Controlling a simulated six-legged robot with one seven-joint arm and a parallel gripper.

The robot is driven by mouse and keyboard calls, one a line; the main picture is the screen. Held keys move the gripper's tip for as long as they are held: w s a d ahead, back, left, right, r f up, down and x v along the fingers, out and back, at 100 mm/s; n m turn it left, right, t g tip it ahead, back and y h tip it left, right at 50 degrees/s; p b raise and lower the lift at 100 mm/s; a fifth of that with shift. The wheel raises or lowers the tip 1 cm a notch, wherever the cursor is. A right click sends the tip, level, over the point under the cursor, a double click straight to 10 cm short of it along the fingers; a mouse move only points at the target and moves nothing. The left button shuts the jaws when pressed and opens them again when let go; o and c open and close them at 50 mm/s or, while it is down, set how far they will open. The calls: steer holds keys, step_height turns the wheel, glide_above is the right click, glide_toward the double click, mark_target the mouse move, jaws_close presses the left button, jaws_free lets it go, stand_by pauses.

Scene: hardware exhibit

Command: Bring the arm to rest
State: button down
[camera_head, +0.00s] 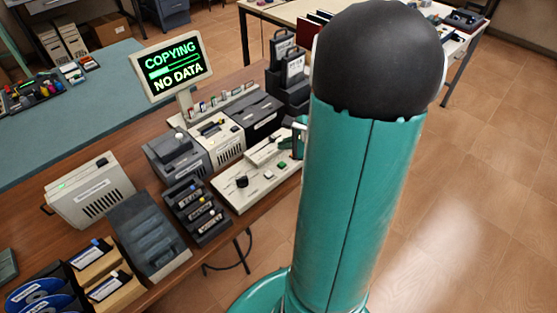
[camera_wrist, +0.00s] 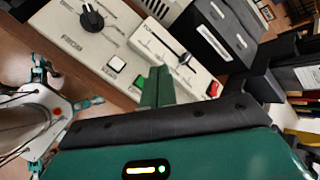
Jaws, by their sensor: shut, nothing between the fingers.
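My gripper (camera_wrist: 157,86) shows in the wrist view as green fingers held together, shut and empty. It is over or just in front of the pale control panel (camera_wrist: 108,38), which has a black knob (camera_wrist: 92,17), a white button, a green button and a slider. I cannot tell whether the fingers touch the panel. In the head view my teal arm stands upright at the right of the desk and hides most of the gripper; a green part of it (camera_head: 299,140) shows beside the panel (camera_head: 262,180).
A monitor (camera_head: 172,67) reads "COPYING" and "NO DATA". Grey machines (camera_head: 181,151), a rack of cartridges (camera_head: 196,211) and disk boxes (camera_head: 108,285) crowd the wooden desk. Another table (camera_head: 262,10) stands behind my arm. The floor at right (camera_head: 480,220) is clear.

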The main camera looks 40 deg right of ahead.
steer(key=a+r+n+g+y, duration=0.1)
steer(key=a+r+n+g, duration=0.1)
steer(key=a+r+n, duration=0.55)
steer(key=a+r+n+g+y, duration=0.15)
steer(key=a+n, duration=0.25)
steer(key=a, duration=0.6)
steer(key=s+a+r+n+h, duration=0.4)
steer(key=s+a+r+n, duration=0.4)
steer(key=n, duration=0.5)
steer(key=shift+s+a, duration=0.75)
steer(key=shift+a, duration=0.2)
steer(key=shift+d+r+h, duration=0.1)
steer(key=shift+d+h, duration=0.05)
steer(key=shift+h, duration=0.1)
stand_by(1.3)
